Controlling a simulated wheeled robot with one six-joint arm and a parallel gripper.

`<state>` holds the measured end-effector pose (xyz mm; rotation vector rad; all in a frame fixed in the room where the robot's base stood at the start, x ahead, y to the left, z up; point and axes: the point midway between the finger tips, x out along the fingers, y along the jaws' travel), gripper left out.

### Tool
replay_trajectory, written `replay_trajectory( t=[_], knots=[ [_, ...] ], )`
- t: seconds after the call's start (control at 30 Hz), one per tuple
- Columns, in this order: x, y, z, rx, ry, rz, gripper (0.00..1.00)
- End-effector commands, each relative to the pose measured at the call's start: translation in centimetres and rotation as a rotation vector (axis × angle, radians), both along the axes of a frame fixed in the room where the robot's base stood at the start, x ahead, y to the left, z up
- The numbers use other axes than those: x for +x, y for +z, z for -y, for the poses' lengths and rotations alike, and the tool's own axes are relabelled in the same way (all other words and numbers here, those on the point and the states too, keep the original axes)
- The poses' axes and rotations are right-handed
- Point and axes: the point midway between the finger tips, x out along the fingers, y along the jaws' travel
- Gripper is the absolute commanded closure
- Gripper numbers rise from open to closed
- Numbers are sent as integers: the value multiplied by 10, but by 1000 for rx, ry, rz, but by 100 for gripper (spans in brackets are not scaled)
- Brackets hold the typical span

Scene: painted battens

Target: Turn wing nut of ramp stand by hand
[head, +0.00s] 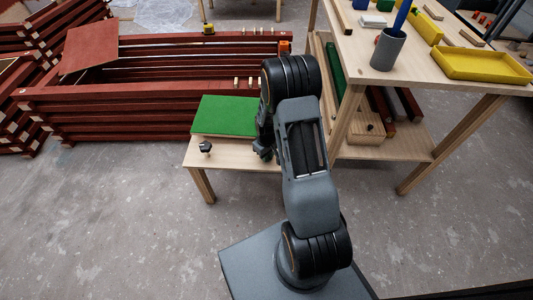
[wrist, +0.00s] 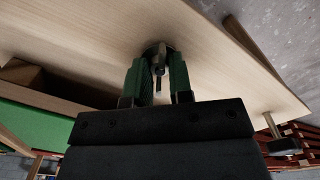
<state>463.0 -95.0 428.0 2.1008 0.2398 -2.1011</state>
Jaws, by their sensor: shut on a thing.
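The ramp stand (head: 228,158) is a low pale wooden stand with a green sloped panel (head: 225,116) on it. One dark wing nut (head: 205,147) stands near its left end and also shows at the right of the wrist view (wrist: 272,124). My gripper (head: 264,150) is over the stand's right part, partly hidden by my arm in the head view. In the wrist view, the green-padded fingers of my gripper (wrist: 158,80) are shut on a second dark wing nut (wrist: 158,52) at the wooden surface. The fingers partly cover it, so its turn angle is unclear.
A wooden table (head: 420,75) with a yellow tray (head: 485,65) and a grey cup (head: 387,48) stands to the right, its leg close beside my arm. Stacked red battens (head: 150,107) lie behind the stand. The floor at front left is clear.

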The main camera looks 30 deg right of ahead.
Motion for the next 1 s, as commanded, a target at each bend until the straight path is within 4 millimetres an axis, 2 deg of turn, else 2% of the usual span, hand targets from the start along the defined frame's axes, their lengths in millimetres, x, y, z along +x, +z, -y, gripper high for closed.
replay_trajectory(
  t=[0.2,0.5,1.0],
  knots=[
    [0,1,0,0,-179,0,100],
    [0,0,0,0,-355,0,100],
    [0,0,0,0,-446,0,100]
  ],
)
